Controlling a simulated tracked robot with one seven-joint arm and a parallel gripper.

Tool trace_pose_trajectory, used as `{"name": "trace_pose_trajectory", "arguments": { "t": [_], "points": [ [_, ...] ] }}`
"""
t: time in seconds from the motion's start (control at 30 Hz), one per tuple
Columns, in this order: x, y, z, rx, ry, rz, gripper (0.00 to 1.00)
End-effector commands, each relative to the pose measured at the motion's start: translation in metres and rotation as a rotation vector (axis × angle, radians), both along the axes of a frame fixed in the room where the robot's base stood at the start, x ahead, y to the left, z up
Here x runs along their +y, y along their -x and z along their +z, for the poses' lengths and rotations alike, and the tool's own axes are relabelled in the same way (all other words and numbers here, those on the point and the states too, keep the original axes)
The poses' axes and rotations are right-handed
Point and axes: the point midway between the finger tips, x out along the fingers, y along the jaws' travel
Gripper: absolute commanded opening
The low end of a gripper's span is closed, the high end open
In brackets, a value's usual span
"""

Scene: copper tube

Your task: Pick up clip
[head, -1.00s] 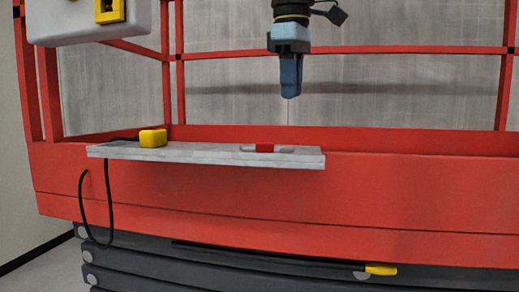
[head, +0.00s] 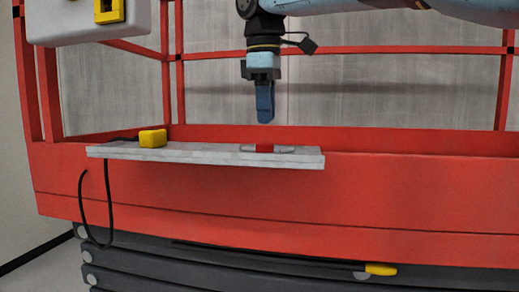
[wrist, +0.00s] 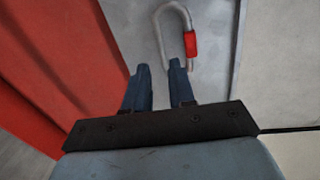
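The clip is a metal loop with a red sleeve (head: 264,148). It lies flat on the right part of the grey shelf (head: 200,152).
A yellow block (head: 152,138) with a black cable sits on the shelf's left part. Red railings (head: 350,50) surround the platform. A grey box (head: 90,25) hangs at upper left. A yellow-ended black bar (head: 380,269) is below.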

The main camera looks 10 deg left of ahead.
Motion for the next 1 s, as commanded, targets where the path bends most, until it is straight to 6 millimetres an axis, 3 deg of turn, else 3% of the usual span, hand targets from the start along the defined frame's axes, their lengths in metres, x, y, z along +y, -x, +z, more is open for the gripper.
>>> {"name": "trace_pose_trajectory", "arguments": {
  "t": [0.17, 0.5, 0.8, 1.0],
  "points": [
    [0.001, -0.001, -0.009, 0.000, 0.000, 0.001, 0.24],
    [0.005, -0.006, -0.050, 0.000, 0.000, 0.000, 0.24],
    [0.005, -0.007, -0.055, -0.001, -0.001, 0.001, 0.24],
    [0.005, -0.007, -0.055, 0.000, -0.001, 0.001, 0.07]
  ]
}}
